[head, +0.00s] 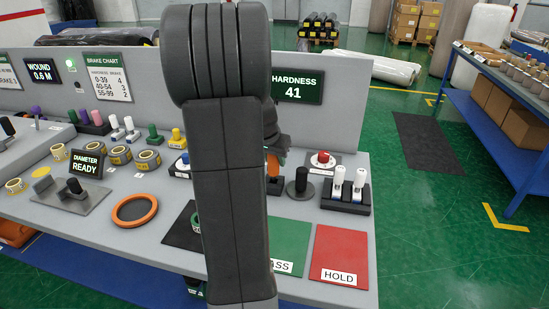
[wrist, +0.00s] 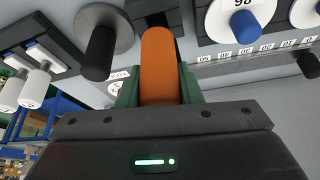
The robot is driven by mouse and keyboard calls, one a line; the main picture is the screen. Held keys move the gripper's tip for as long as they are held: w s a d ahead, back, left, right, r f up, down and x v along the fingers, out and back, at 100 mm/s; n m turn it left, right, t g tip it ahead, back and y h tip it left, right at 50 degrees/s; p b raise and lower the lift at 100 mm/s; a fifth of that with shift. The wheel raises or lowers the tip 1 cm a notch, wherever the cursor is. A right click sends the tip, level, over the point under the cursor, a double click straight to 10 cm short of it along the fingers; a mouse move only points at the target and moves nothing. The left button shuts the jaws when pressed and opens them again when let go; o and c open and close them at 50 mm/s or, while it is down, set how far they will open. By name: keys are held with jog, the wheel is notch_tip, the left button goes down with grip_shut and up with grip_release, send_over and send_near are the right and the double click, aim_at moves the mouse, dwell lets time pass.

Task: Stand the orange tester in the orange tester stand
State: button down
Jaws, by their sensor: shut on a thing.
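The orange tester (wrist: 160,65) is an orange cylinder between the green fingers of my gripper (wrist: 160,90) in the wrist view. My gripper is shut on it. In the head view a small orange part of the tester (head: 273,164) shows just right of my arm, above the bench top. A dark block (wrist: 150,12) shows at the tester's far end in the wrist view. I cannot tell whether this is the orange tester stand or whether the tester touches it. My arm hides much of this spot in the head view.
Beside the tester stand a black post on a round base (head: 301,183) and a rack with white-topped testers (head: 347,190). A red-knobbed dial (head: 322,160) is behind. Green (head: 289,245) and red (head: 340,254) mats lie at the front. An orange ring (head: 118,217) lies left.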

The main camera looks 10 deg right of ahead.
jog(key=shift+f+b, duration=1.25)
jog(key=shift+f, duration=0.15)
jog(key=c, duration=0.9)
grip_release()
jog(key=shift+r, duration=0.1)
jog(key=shift+c, duration=0.2)
jog(key=v, duration=1.3)
jog(key=shift+a+r+p, duration=0.15)
jog(key=shift+r+p, duration=0.2)
jog(key=shift+p, duration=0.1)
jog(key=shift+s+f, duration=0.1)
jog(key=x, duration=1.3)
jog(key=shift+f+b, duration=0.3)
jog(key=shift+b, duration=0.05)
jog(key=shift+r+p, duration=0.35)
jog(key=shift+r, duration=0.05)
